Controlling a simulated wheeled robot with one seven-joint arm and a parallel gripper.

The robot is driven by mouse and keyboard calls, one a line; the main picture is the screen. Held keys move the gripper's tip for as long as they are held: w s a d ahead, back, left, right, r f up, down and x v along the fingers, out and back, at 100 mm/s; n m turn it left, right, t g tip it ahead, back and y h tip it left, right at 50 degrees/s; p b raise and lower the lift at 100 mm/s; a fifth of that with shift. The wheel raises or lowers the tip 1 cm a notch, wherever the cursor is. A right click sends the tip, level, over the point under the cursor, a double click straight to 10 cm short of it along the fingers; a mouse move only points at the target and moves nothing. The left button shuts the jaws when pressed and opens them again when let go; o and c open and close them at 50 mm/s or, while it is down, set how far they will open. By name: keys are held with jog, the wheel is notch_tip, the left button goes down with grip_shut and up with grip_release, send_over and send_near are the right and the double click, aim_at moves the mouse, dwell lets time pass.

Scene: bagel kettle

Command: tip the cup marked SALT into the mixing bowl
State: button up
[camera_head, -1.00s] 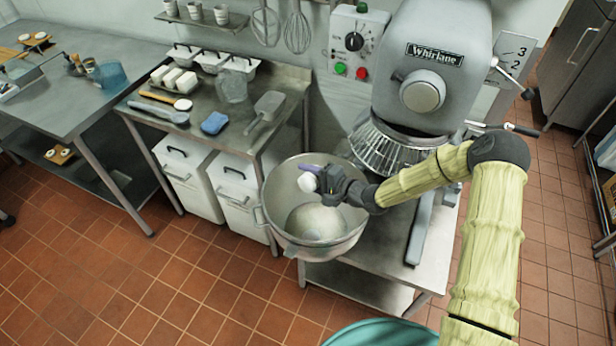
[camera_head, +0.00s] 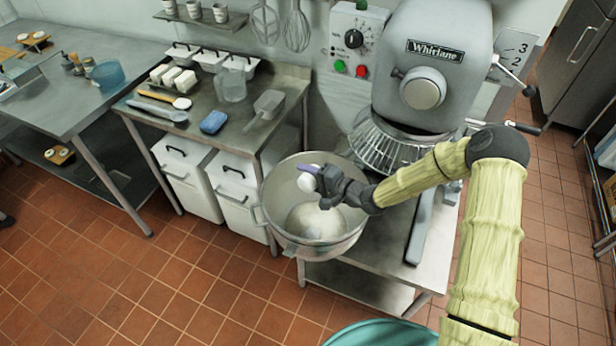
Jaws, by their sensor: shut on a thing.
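The steel mixing bowl (camera_head: 277,206) sits at the mixer's front, with a pale mound (camera_head: 316,221) inside it. My gripper (camera_head: 319,176) is above the bowl's far inner part, shut on a small white cup (camera_head: 306,183). The cup is inside the rim's outline and seems tilted. A purple strip (camera_head: 307,169) shows at the gripper's fingers. No SALT marking can be read at this size, and I cannot see anything falling from the cup.
The grey mixer (camera_head: 423,70) with its wire guard (camera_head: 388,147) stands right behind the bowl. A steel side table (camera_head: 213,145) at left holds a scoop (camera_head: 265,107), a blue sponge (camera_head: 214,122), a clear jug (camera_head: 232,87) and white tubs.

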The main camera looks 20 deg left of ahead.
jog(key=n+b, duration=0.1)
jog(key=f+n+t+b, duration=0.1)
jog(key=shift+s+n, duration=0.25)
jog(key=shift+n, duration=0.05)
jog(key=n+b, duration=0.1)
jog(key=b, duration=0.1)
jog(key=f+n+t+b, duration=0.1)
jog(key=b, duration=0.1)
jog(key=shift+s+a+n+h, duration=0.1)
jog(key=shift+s+n+h, duration=0.2)
jog(key=shift+h, duration=0.1)
jog(key=shift+s+f+n+t+b, duration=0.1)
jog(key=shift+n+t+b, duration=0.45)
jog(key=shift+b, duration=0.7)
jog(key=shift+n+b, duration=0.3)
jog(key=shift+n, duration=0.15)
jog(key=shift+r, duration=0.25)
